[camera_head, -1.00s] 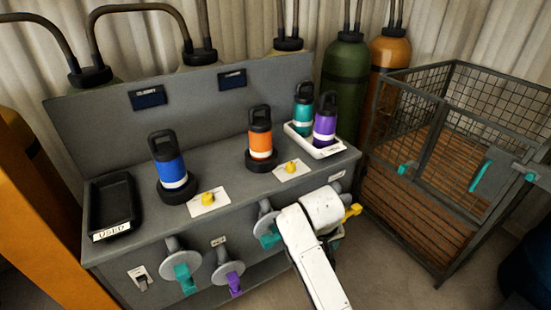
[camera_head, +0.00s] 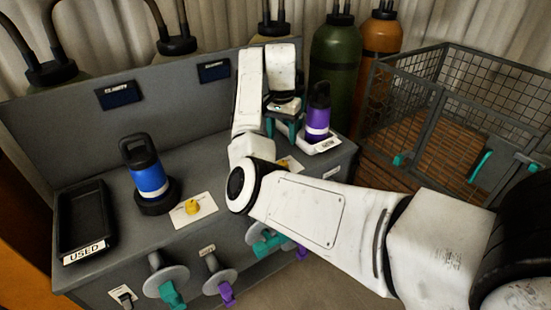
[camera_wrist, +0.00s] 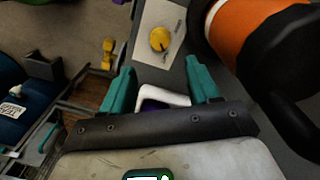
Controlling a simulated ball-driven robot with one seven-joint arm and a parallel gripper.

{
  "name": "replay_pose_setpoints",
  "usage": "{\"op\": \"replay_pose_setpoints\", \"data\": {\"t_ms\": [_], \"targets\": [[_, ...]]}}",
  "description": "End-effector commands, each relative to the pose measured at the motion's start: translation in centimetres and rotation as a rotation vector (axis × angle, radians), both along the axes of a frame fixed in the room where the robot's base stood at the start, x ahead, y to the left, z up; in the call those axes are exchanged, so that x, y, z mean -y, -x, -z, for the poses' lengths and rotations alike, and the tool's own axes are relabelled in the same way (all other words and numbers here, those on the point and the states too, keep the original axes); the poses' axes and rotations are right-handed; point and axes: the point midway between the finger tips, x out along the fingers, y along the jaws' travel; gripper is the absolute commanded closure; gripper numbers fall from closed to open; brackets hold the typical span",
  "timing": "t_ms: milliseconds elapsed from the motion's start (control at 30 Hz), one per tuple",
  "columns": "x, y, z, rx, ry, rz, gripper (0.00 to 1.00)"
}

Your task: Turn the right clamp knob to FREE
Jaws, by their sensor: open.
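The right clamp knob is yellow on a white plate. In the wrist view the knob (camera_wrist: 160,39) lies just beyond my open fingertips, near the middle; the plate's lettering is too blurred to read. In the head view the right knob (camera_head: 284,164) is mostly hidden behind my arm. My gripper (camera_head: 284,130) points down over the right part of the bench, with teal fingers; they also show in the wrist view (camera_wrist: 158,72), apart, with no knob between them. An orange bottle (camera_wrist: 262,30) stands beside the plate in the wrist view; my arm hides it in the head view.
A purple bottle (camera_head: 318,112) stands in a white tray (camera_head: 322,146) right of my gripper. A blue bottle (camera_head: 151,180), the left yellow knob (camera_head: 192,207) and a black USED tray (camera_head: 84,255) are further left. Teal and purple valve handles (camera_head: 172,294) project from the bench front.

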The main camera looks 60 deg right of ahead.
Motion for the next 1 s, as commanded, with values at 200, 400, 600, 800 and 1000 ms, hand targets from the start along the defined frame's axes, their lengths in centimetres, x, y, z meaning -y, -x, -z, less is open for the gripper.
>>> {"op": "replay_pose_setpoints", "data": {"t_ms": [200, 400, 600, 800, 1000], "targets": [[0.0, 0.2, 2.7, -0.003, -0.002, 0.001, 0.39], [-0.1, 0.2, 6.2, -0.002, -0.003, -0.001, 0.39], [-0.1, 0.3, 9.2, -0.001, -0.001, -0.002, 0.39], [-0.1, 0.3, 10.6, 0.000, -0.001, -0.001, 0.39], [-0.1, 0.3, 10.7, 0.001, 0.000, -0.001, 0.39]]}}
